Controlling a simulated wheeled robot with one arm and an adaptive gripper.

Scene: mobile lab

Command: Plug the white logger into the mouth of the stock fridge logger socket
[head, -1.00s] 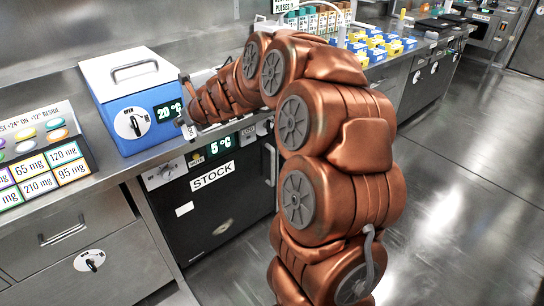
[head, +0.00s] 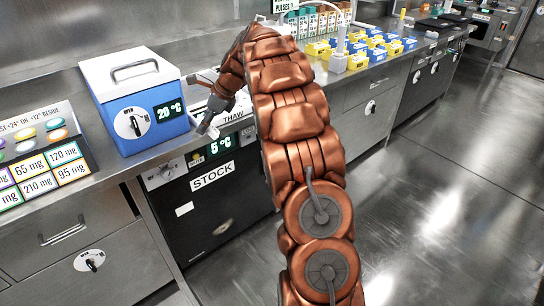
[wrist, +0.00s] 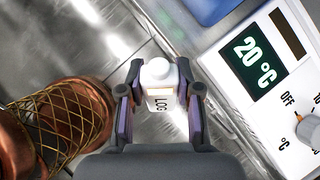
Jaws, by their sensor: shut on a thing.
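My gripper (wrist: 160,98) is shut on the white logger (wrist: 160,84), a small white block with a rounded cap and a LOG label, held between its two dark fingers in the wrist view. In the head view my gripper (head: 213,113) is at the counter's front edge, above the stock fridge, and the logger (head: 207,128) shows as a small white piece below it. The stock fridge (head: 230,200) has a dark door, a STOCK label and a 5 °C display. Its logger socket cannot be clearly made out; a small fitting (head: 195,159) sits left of the display.
A blue and white box (head: 130,105) reading 20 °C stands close to the left of my gripper. A THAW label (head: 233,114) marks the counter edge to the right. Yellow and blue bins (head: 365,45) stand further right. A coloured-button panel (head: 40,155) is at far left.

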